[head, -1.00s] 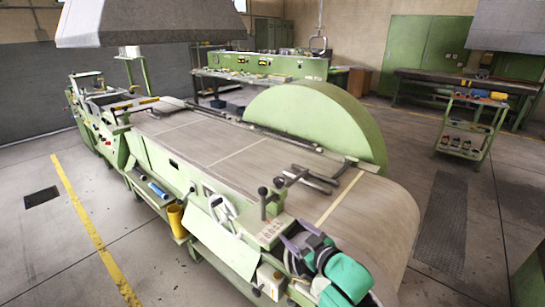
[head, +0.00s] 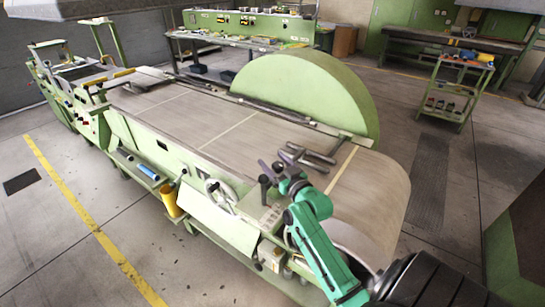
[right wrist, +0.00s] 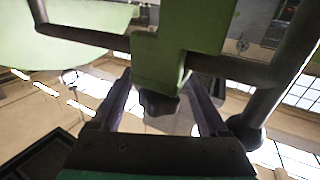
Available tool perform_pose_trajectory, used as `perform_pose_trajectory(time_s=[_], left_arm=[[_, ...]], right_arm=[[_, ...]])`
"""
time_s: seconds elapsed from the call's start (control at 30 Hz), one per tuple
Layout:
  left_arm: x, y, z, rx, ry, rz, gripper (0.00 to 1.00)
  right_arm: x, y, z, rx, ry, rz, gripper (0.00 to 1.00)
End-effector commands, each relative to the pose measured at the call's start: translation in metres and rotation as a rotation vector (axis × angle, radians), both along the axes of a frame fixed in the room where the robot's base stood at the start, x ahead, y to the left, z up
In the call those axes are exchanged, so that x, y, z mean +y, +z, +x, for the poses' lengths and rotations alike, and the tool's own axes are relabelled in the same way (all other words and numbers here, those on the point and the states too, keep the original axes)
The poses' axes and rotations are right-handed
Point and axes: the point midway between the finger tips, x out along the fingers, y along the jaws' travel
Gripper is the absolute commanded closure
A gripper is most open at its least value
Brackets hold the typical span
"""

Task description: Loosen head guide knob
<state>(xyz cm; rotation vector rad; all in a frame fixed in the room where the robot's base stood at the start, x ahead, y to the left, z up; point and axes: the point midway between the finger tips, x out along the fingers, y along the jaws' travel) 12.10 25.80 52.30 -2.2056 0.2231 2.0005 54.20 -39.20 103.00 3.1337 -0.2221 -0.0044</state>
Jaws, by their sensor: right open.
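The head guide (head: 318,158), dark metal arms on a bracket, stands over the near right end of the belt table. My right gripper (head: 272,170) is open beside its left end, with its green arm reaching up from the bottom. In the right wrist view, a dark knob (right wrist: 158,103) sticks out under a green block (right wrist: 165,60). The open purple-grey fingers (right wrist: 160,88) lie on either side of the knob, and I see no clear contact. The knob is hidden or too small to make out in the head view. My left gripper is not in view.
A black-knobbed lever (head: 264,184) stands just left of my right gripper. A big green half-round cover (head: 310,95) rises behind the belt (head: 210,125). A yellow cup (head: 170,200) and a handwheel (head: 220,194) are on the machine's near side. A tool cart (head: 455,90) stands far right.

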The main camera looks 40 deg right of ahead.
Motion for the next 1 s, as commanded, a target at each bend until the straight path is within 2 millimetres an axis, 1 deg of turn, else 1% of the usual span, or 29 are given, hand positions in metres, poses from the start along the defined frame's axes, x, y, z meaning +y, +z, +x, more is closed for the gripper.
perform_pose_trajectory(time_s=[0.03,0.1,0.3,0.33,0.37,0.4,0.47,0.5,0.53,0.67,0.9,1.0], left_arm=[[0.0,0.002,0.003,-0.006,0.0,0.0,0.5],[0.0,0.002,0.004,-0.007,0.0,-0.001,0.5],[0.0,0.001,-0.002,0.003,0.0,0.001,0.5],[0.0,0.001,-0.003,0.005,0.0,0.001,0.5],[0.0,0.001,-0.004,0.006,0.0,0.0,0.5],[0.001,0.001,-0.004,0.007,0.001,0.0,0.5],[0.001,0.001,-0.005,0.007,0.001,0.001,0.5],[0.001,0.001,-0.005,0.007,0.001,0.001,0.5],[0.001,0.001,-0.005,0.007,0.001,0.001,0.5],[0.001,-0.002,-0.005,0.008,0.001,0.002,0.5],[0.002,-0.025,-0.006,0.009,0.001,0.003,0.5],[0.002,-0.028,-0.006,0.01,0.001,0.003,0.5]], right_arm=[[-0.001,0.001,0.005,-0.001,0.0,-0.001,0.22],[-0.001,0.001,0.008,0.0,0.0,-0.001,0.22],[-0.001,0.0,0.008,0.0,0.0,-0.001,0.22],[-0.001,0.0,0.008,0.0,0.0,-0.001,0.3],[-0.001,0.0,0.008,0.0,0.0,-0.001,0.42],[-0.001,0.0,0.008,0.0,0.0,-0.001,0.57],[-0.001,0.0,0.008,0.001,0.0,-0.001,0.8],[-0.001,0.0,0.008,0.001,0.0,-0.001,0.95],[-0.001,0.0,0.008,0.001,0.0,-0.001,1.0],[-0.002,-0.001,0.008,-0.001,0.007,-0.003,1.0],[-0.001,-0.003,0.008,-0.006,0.099,-0.01,1.0],[0.002,-0.001,0.008,-0.003,0.129,-0.005,1.0]])
